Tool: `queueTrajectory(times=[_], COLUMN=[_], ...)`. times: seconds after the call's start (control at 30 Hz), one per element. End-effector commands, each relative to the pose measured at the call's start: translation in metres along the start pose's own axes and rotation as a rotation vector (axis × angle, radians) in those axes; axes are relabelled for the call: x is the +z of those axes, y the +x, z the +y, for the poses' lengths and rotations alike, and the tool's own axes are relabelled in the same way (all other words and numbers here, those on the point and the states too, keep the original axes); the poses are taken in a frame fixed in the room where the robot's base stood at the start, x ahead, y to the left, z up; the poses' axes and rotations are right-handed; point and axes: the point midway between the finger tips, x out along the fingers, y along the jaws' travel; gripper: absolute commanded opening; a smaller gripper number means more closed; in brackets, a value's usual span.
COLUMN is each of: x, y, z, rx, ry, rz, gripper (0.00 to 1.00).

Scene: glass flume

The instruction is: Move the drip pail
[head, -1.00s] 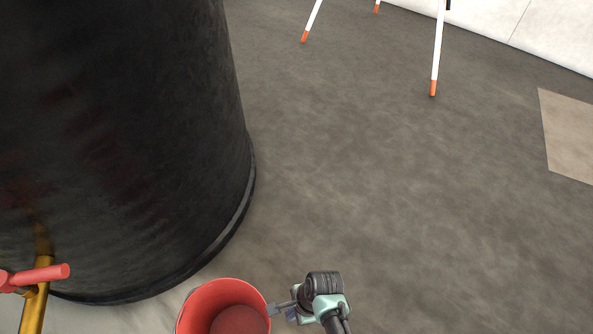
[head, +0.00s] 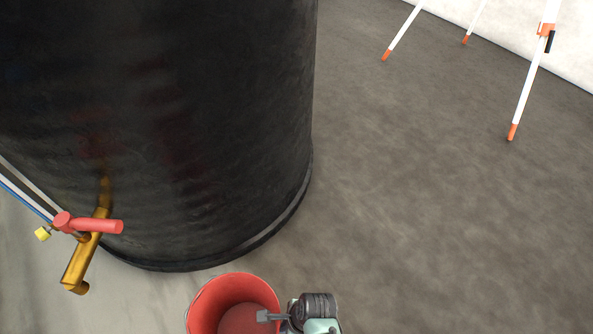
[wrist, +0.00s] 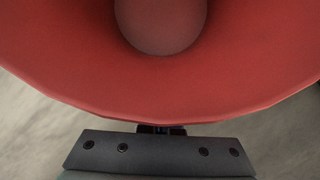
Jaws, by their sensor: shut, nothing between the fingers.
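The drip pail is a red open bucket (head: 207,305) at the bottom of the head view, upright on the floor near the dark tank, its lower part cut off by the frame. In the wrist view the pail (wrist: 70,85) fills the upper part, its inner bottom showing. My gripper (head: 266,316) is at the pail's right side in the head view, its grey end overlapping the right rim. The fingers are shut with nothing between them. In the wrist view only a small part of my gripper (wrist: 161,129) shows at the rim; I cannot tell whether it touches.
A large black cylindrical tank (head: 170,120) stands behind the pail. A yellow tap (head: 85,262) with a red handle (head: 95,225) juts out at left. White and orange legs (head: 525,95) stand at upper right. The grey floor (head: 420,230) to the right is clear.

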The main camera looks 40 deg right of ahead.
Motion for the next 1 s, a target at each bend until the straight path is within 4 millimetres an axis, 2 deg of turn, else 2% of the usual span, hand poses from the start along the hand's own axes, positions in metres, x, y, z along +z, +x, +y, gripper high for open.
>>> queueTrajectory(times=[0.03, 0.17, 0.8, 0.9, 1.0], x=[0.017, 0.049, 0.227, 0.248, 0.257], y=[-0.004, 0.007, 0.073, 0.078, 0.078], z=[-0.001, -0.001, -0.001, 0.000, 0.000], rx=[0.001, 0.001, -0.002, -0.002, -0.003], ry=[-0.004, -0.003, -0.007, -0.006, -0.004], rz=[-0.004, -0.003, -0.005, -0.004, -0.001], gripper=[0.00, 0.00, 0.00, 0.00, 0.00])
